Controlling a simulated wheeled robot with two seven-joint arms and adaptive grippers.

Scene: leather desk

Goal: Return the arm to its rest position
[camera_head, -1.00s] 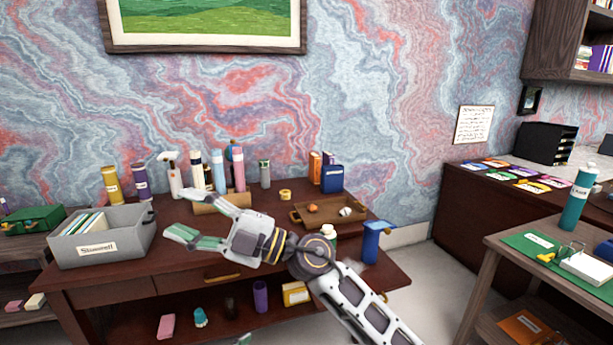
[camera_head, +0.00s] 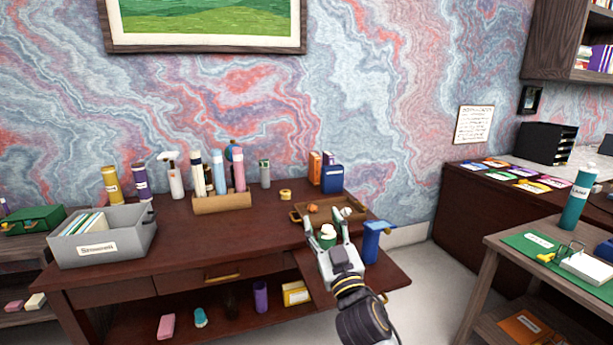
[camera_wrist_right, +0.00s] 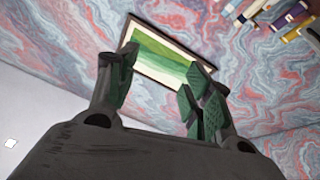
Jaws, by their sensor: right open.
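My right gripper (camera_head: 335,246) is open in the head view, in front of the desk's right part, with its fingers pointing up and away. A white and green jar (camera_head: 327,232) shows between or behind its fingers; I cannot tell whether they touch it. In the right wrist view my right gripper (camera_wrist_right: 158,88) has its green-padded fingers spread with nothing held between them. Beyond them are the wall and the framed green picture (camera_wrist_right: 165,60). My left gripper is not in view.
The dark red desk (camera_head: 245,235) holds a grey bin (camera_head: 105,255), a bottle rack (camera_head: 222,204), and a wooden tray (camera_head: 312,219). A side table (camera_head: 500,245) stands at right. The desk's middle is clear.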

